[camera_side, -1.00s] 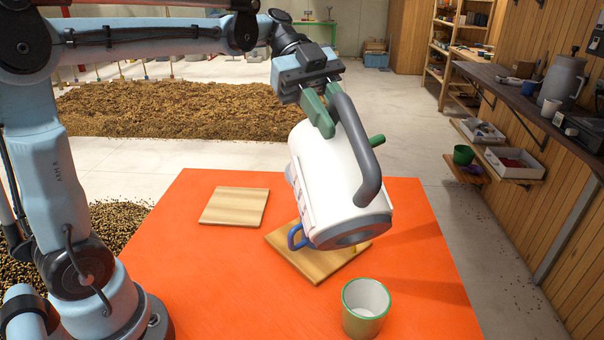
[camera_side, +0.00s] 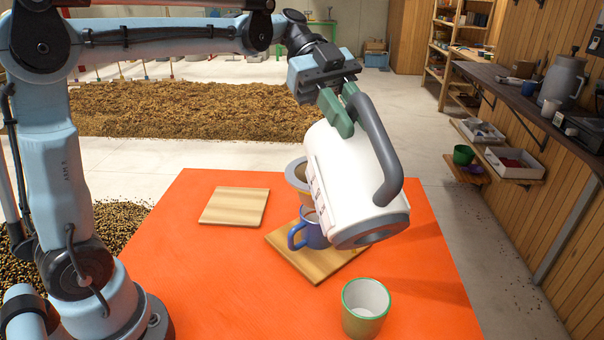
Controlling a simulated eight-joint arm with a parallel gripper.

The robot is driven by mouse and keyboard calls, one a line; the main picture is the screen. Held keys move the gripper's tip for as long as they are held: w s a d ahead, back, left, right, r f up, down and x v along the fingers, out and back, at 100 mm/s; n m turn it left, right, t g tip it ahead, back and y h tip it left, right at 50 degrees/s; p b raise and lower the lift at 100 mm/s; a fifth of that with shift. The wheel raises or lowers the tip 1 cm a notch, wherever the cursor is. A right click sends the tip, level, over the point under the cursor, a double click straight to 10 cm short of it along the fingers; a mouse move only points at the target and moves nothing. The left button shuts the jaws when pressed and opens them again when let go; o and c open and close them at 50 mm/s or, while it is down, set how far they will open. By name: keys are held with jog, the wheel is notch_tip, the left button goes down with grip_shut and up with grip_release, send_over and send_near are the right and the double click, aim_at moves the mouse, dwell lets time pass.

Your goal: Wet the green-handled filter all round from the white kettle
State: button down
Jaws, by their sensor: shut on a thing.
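My gripper (camera_side: 341,113) is shut on the grey handle of the white kettle (camera_side: 345,170), up in the air above the orange table. The kettle is strongly tilted, its grey base to the lower right and its top to the upper left. Behind its left side shows part of the filter (camera_side: 296,174), with a pale rim and a brownish inside, above a blue mug (camera_side: 312,236). The kettle hides the rest of the filter and its green handle. I cannot see the spout's tip or any water stream.
The blue mug stands on a wooden board (camera_side: 295,261); another bare board (camera_side: 234,206) lies to the left. The orange table (camera_side: 200,290) is clear at front left.

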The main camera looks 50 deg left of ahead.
jog(key=shift+w+d, duration=0.1)
jog(key=shift+d, duration=0.05)
jog(key=shift+w, duration=0.15)
jog(key=shift+w+a, duration=0.25)
jog(key=shift+w, duration=0.35)
jog(key=shift+w+a, duration=0.2)
jog(key=shift+w, duration=0.4)
jog(key=shift+a, duration=0.2)
jog(key=shift+w+a, duration=0.15)
jog(key=shift+a, duration=0.2)
jog(key=shift+w+a, duration=0.25)
jog(key=shift+a, duration=0.55)
jog(key=shift+s+a, duration=0.1)
